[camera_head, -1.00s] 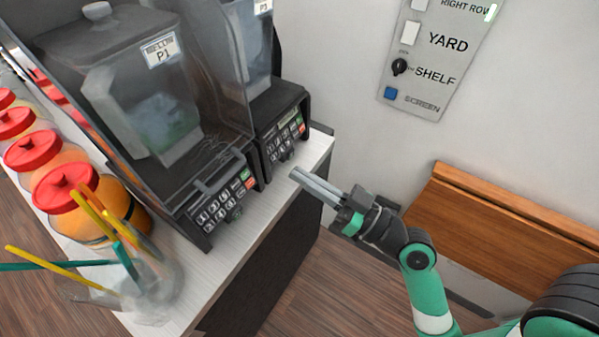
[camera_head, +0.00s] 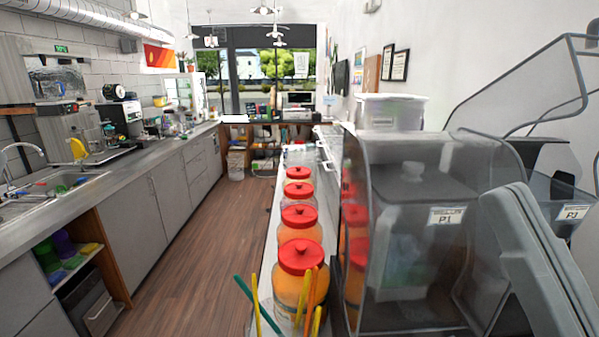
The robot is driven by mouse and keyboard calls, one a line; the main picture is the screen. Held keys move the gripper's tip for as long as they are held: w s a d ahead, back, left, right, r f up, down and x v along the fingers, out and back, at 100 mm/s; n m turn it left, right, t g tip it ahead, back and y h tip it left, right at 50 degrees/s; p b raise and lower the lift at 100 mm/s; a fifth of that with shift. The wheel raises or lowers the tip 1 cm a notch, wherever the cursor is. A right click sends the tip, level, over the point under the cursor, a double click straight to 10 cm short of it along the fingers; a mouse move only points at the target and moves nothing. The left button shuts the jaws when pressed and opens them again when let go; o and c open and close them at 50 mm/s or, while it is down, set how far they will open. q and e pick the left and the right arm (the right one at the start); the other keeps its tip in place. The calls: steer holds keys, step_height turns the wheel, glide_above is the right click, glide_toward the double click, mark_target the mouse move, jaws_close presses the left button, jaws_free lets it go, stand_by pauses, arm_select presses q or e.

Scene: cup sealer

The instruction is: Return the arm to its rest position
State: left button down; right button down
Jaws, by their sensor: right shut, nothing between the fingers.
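My right gripper (camera_head: 522,212) shows very close at the lower right as large grey fingers pointing up. The fingers lie together, shut and empty. It stands in front of the blender enclosures, and the rest of the right arm is out of the picture. My left gripper is not in view.
The blender enclosure marked P1 (camera_head: 385,265) stands left of the gripper, and the P2 blender (camera_head: 567,225) is behind it at the right. Orange jars with red lids (camera_head: 301,254) line the counter. Straws (camera_head: 280,310) stand in front. The wooden floor (camera_head: 190,275) at left is clear.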

steer(key=d+r+m+t+h+p, duration=0.1)
steer(key=d+r+m+h+p, duration=0.1)
steer(key=r+p, duration=1.2)
steer(key=w+d+r+m+h+p, duration=0.1)
steer(key=r+m+h+p, duration=0.3)
steer(key=r+p, duration=1)
step_height(320, 180, up, 3)
steer(key=shift+d+m+t+h, duration=0.4)
steer(key=shift+d+h, duration=0.05)
steer(key=shift+h, duration=0.45)
